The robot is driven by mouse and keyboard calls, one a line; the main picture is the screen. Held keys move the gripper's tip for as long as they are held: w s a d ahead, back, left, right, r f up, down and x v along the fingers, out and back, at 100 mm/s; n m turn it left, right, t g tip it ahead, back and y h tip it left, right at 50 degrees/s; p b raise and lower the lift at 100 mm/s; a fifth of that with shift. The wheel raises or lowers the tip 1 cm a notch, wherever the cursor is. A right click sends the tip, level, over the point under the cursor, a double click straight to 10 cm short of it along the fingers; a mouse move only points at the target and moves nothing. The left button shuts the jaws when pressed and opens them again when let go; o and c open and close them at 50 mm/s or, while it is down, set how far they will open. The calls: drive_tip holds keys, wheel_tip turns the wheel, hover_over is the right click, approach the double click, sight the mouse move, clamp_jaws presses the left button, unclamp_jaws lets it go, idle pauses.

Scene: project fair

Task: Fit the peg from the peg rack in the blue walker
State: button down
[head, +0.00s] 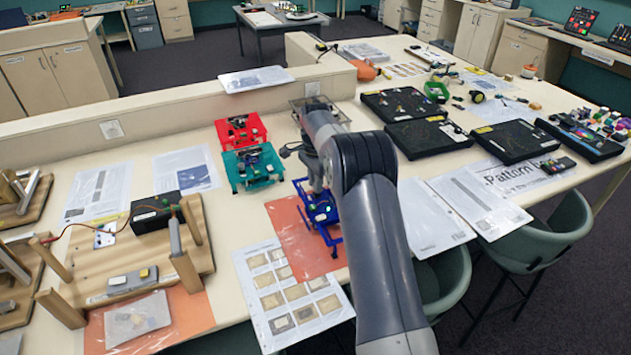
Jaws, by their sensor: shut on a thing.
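The blue walker (322,208) stands on an orange sheet near the table's front edge, partly behind my arm. My gripper (317,190) is right above the blue walker, pointing down, its fingertips small in this view. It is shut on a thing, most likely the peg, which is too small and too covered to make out. I cannot tell whether the peg touches the walker or sits in it. I cannot pick out the peg rack with certainty.
A teal walker (252,167) and a red walker (240,131) stand close behind on the left. Wooden frames (125,265) fill the left side. Black trays (428,138) lie to the right. A low partition (190,110) runs behind. Flat paper sheets (290,295) lie in front.

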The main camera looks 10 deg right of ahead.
drive_tip(key=shift+f, duration=0.75)
idle(1.2)
drive_tip(key=c, duration=1.2)
unclamp_jaws()
drive_tip(key=shift+r, duration=0.1)
drive_tip(key=shift+r+p, duration=0.95)
drive_tip(key=shift+r, duration=2.7)
drive_tip(key=shift+f+b, duration=0.3)
drive_tip(key=shift+f, duration=2.45)
